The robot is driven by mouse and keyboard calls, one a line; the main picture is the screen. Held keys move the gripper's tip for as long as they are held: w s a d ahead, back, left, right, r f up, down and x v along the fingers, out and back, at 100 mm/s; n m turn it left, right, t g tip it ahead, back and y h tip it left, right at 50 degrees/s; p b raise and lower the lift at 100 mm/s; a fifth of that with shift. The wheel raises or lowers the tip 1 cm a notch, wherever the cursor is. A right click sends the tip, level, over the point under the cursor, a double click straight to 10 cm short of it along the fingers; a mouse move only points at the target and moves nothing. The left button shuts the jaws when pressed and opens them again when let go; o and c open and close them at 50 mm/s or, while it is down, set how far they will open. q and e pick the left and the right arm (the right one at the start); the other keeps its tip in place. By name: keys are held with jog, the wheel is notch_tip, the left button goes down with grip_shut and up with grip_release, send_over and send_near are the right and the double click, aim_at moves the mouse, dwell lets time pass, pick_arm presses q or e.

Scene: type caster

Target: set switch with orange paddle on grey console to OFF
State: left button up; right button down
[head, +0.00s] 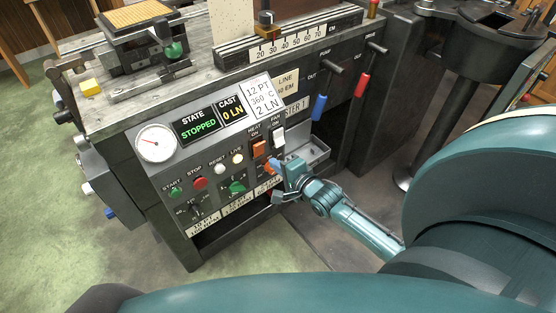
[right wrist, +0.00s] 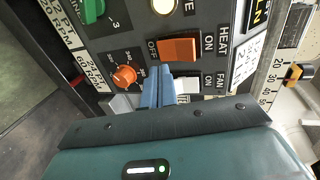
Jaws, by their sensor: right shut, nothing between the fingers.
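The switch with the orange paddle (head: 259,149) is on the grey console (head: 222,148), under the label HEAT ON. In the right wrist view the orange paddle (right wrist: 179,50) lies between the words ON and OFF; I cannot tell which way it is tipped. My right gripper (head: 277,164) is shut and empty in front of the console, just below and right of the paddle. Its blue fingertips (right wrist: 156,70) show close to the paddle's OFF end and beside the white FAN paddle (right wrist: 187,86). I cannot tell whether they touch anything. My left gripper is not in view.
The white FAN switch (head: 278,137) is right of the orange one. An orange knob (right wrist: 124,76) sits close to the fingers. START (head: 175,191) and STOP (head: 200,183) buttons are further left. A metal tray (head: 312,151) and blue lever (head: 319,107) are at the right.

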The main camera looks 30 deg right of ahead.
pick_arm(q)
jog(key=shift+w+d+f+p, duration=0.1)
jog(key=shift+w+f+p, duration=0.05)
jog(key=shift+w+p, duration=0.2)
pick_arm(e)
jog(key=s, duration=0.9)
jog(key=shift+s+d+f, duration=0.2)
jog(key=shift+s+d, duration=0.05)
jog(key=shift+d, duration=0.15)
